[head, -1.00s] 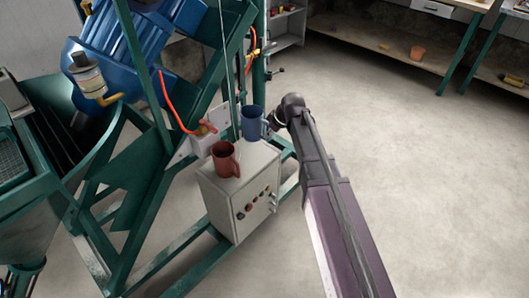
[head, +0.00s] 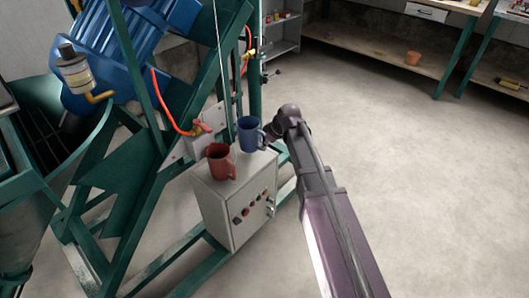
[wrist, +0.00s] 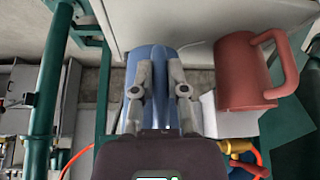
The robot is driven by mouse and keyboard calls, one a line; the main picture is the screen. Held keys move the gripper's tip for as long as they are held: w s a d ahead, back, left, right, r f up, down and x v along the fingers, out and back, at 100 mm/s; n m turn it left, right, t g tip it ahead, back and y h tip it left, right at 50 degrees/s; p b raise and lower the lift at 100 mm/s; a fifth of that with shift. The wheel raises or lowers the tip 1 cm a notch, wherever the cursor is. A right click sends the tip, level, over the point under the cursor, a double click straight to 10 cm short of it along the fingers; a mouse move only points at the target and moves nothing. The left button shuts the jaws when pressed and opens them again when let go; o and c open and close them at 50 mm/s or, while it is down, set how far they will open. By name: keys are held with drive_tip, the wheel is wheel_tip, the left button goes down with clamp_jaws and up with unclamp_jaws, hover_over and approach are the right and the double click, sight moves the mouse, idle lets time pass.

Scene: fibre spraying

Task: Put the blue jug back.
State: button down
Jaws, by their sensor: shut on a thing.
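The blue jug (head: 249,135) is upright at the back right of the grey control box (head: 236,205), at or just above its top; I cannot tell if it touches. My gripper (head: 266,136) reaches it from the right and is shut on it at the handle side. In the wrist view, the blue jug (wrist: 152,58) shows behind and between the two fingers of my gripper (wrist: 160,72), which hide much of it. A red jug (head: 220,162) stands on the box, left of and nearer than the blue one, and also shows in the wrist view (wrist: 243,72).
A green frame (head: 150,190) with a blue motor (head: 140,45) and an orange hose (head: 168,112) stands left of and behind the box. The floor on the right is clear.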

drive_tip(key=shift+f, duration=0.15)
drive_tip(key=shift+f+b, duration=1.8)
drive_tip(key=shift+b, duration=0.1)
drive_tip(key=c, duration=0.7)
unclamp_jaws()
drive_tip(key=shift+o, duration=0.2)
drive_tip(key=shift+r, duration=0.1)
drive_tip(key=p+v, duration=1)
drive_tip(key=v, duration=0.2)
drive_tip(key=shift+p, duration=0.4)
drive_tip(key=shift+s+d, duration=0.1)
